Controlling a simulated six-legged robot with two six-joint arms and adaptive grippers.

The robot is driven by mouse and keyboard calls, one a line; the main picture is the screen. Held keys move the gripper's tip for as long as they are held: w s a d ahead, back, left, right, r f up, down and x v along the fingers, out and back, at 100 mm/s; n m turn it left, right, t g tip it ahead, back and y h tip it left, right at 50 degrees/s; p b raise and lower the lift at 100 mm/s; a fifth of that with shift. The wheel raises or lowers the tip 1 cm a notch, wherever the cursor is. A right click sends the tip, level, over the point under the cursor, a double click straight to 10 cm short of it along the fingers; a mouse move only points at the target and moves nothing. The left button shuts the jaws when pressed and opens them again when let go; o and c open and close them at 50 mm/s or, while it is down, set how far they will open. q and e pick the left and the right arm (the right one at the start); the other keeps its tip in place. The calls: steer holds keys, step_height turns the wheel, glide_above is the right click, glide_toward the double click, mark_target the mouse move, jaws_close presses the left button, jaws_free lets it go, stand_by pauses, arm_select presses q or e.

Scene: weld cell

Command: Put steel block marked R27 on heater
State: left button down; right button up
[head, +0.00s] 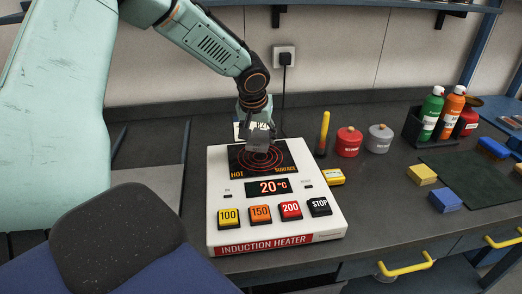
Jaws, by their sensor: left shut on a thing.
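The induction heater (220,185) is a white box on the bench in the middle of the head view. Its black top plate (240,160) carries red rings and the words HOT SURFACE. Its display reads 20 °C. My left gripper (258,128) points down over the back of the plate and is shut on the grey steel block (259,137). Part of a marking shows on the block near the fingers, but I cannot read it in full. I cannot tell whether the block touches the plate. My right gripper is not in view.
Small yellow and blue blocks (445,200) lie further right.

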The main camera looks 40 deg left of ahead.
mark_target(259, 142)
arm_select(q)
steer(key=shift+x, duration=0.85)
steer(key=shift+s+d+f, duration=0.2)
steer(key=shift+s+f, duration=0.1)
steer(key=shift+f, duration=0.15)
step_height(259, 142, down, 2)
steer(key=shift+d, duration=0.1)
steer(key=shift+w+a+f, duration=0.2)
steer(key=shift+a+f, duration=0.1)
steer(key=shift+f, duration=0.15)
steer(key=shift+s+d+b, duration=0.15)
steer(key=shift+d+b, duration=0.1)
steer(key=shift+b, duration=0.2)
steer(key=c, duration=0.8)
jaws_free()
steer(key=shift+s, duration=0.1)
steer(key=o, duration=0.4)
steer(key=shift+a+f, duration=0.15)
steer(key=shift+f, duration=0.05)
steer(key=shift+c, duration=0.2)
steer(key=shift+r, duration=0.1)
